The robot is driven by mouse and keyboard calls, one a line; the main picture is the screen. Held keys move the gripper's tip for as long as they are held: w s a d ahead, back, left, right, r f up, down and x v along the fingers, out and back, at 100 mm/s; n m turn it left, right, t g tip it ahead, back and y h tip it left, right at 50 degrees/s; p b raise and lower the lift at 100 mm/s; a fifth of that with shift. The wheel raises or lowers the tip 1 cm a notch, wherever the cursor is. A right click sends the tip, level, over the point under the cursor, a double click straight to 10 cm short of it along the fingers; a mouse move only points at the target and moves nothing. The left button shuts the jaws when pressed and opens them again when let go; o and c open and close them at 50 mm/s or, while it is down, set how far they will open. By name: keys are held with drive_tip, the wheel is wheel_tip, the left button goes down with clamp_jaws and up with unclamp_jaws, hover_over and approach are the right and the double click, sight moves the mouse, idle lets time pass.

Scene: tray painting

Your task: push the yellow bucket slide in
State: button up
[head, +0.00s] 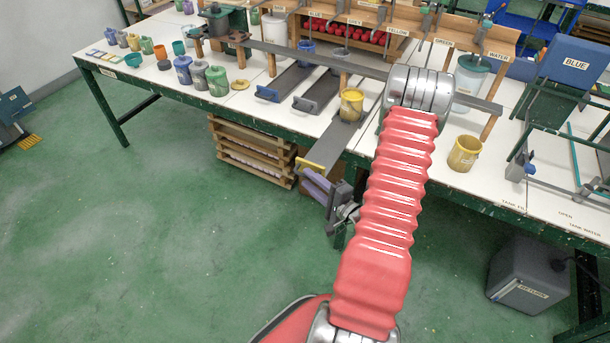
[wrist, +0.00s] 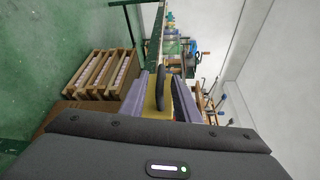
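The yellow bucket (head: 351,106) stands upright on a grey slide (head: 337,142) that sticks out past the table's front edge in the head view. The slide's yellow front plate (head: 311,166) is at its near end, over the floor. My gripper (head: 317,184) is right at this plate, with its purple fingers just on the near side. In the wrist view my gripper (wrist: 160,82) has its fingers apart, one on each side of the yellow plate (wrist: 152,104) and its dark handle (wrist: 161,88). Gaps show beside the handle; contact with the plate cannot be told.
A blue slide (head: 267,95) and a grey slide (head: 304,104) lie left of the yellow one. Another yellow bucket (head: 464,154) stands on the table to the right. Wooden crates (head: 250,157) are under the table. The green floor (head: 150,220) at left is clear.

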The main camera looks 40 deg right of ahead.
sight(304, 176)
drive_tip(key=shift+w+f, duration=0.15)
drive_tip(key=shift+w, duration=1.55)
clamp_jaws()
drive_tip(key=shift+f, duration=0.1)
drive_tip(key=shift+d, duration=0.25)
drive_tip(key=shift+a, duration=0.15)
